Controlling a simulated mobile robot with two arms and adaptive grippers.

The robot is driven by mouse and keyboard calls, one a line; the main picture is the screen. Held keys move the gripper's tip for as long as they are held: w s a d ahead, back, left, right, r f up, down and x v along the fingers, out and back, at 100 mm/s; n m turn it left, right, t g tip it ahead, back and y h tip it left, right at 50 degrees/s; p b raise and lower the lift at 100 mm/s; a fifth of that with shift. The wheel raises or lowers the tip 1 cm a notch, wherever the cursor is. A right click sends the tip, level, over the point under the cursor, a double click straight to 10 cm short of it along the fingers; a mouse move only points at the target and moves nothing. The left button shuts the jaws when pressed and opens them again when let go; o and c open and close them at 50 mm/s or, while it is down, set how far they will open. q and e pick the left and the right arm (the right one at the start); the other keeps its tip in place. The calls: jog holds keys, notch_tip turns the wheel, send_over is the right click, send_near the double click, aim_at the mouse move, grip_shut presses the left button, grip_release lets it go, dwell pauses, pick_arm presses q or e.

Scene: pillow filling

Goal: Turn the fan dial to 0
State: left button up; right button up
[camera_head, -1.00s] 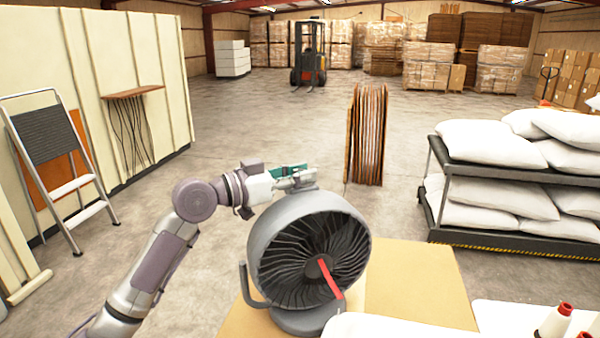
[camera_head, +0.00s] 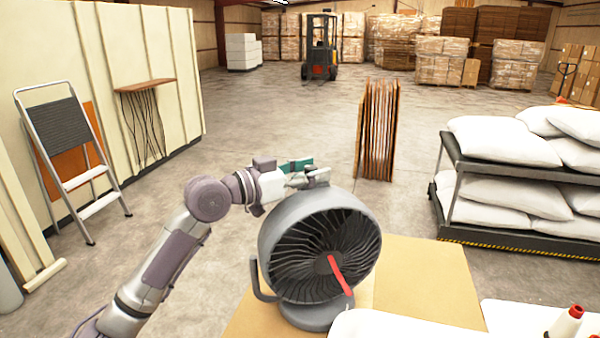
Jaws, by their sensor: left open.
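The grey round fan (camera_head: 278,232) stands on a cardboard-coloured surface, its black vanes facing me. A red bar (camera_head: 341,274) runs from the hub down to the right across the front of the fan. My left gripper (camera_head: 312,177) is at the top rear of the fan housing, open, with its fingers at or just above the upper edge. I cannot tell whether they touch it. No dial or number marks can be made out; the back and top of the fan are partly hidden. My right gripper is out of view.
The cardboard surface (camera_head: 425,285) has bare room right of the fan. A pillow cart (camera_head: 520,236) stands at right, upright brown panels (camera_head: 377,130) behind, a step ladder (camera_head: 75,150) at left.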

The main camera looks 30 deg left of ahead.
pick_arm(q)
jog(key=v, duration=1.2)
dwell(0.3)
